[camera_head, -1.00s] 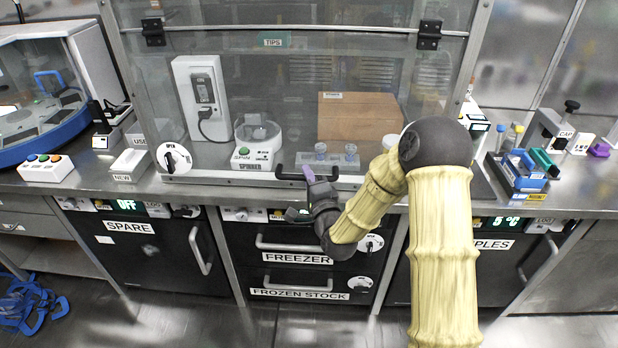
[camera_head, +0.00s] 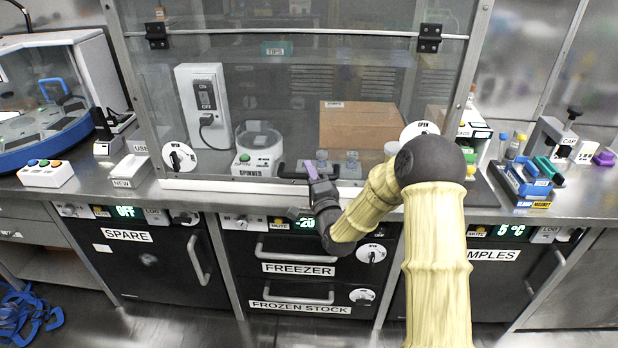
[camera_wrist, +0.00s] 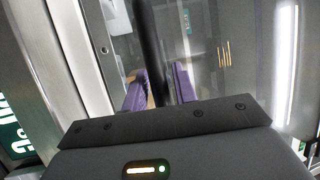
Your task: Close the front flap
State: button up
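The front flap (camera_head: 300,75) is a clear pane hung from two dark hinges at the top of the cabinet, seen in the head view. Its lower edge is down near the counter; I cannot tell whether it is fully seated. A black bar handle (camera_head: 290,176) runs along its lower part. My gripper (camera_head: 311,172) is at this handle. In the wrist view, the purple fingers (camera_wrist: 160,85) stand on either side of the dark handle bar (camera_wrist: 147,35), close around it. The fingers' contact with the bar is partly hidden behind the gripper body.
Behind the pane are a spinner (camera_head: 258,150), a cardboard box (camera_head: 360,124) and small jars. A button box (camera_head: 46,173) and a blue rack (camera_head: 527,180) stand on the counter either side. Freezer drawers with handles (camera_head: 296,250) lie below my arm.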

jog(key=shift+o, duration=0.7)
jog(key=shift+f, duration=0.15)
jog(key=shift+s, duration=0.1)
jog(key=p+v, duration=0.1)
jog(key=v, duration=1.4)
jog(key=shift+p, duration=0.3)
jog(key=p+v, duration=0.2)
jog(key=p, duration=0.3)
jog(key=shift+s, duration=0.15)
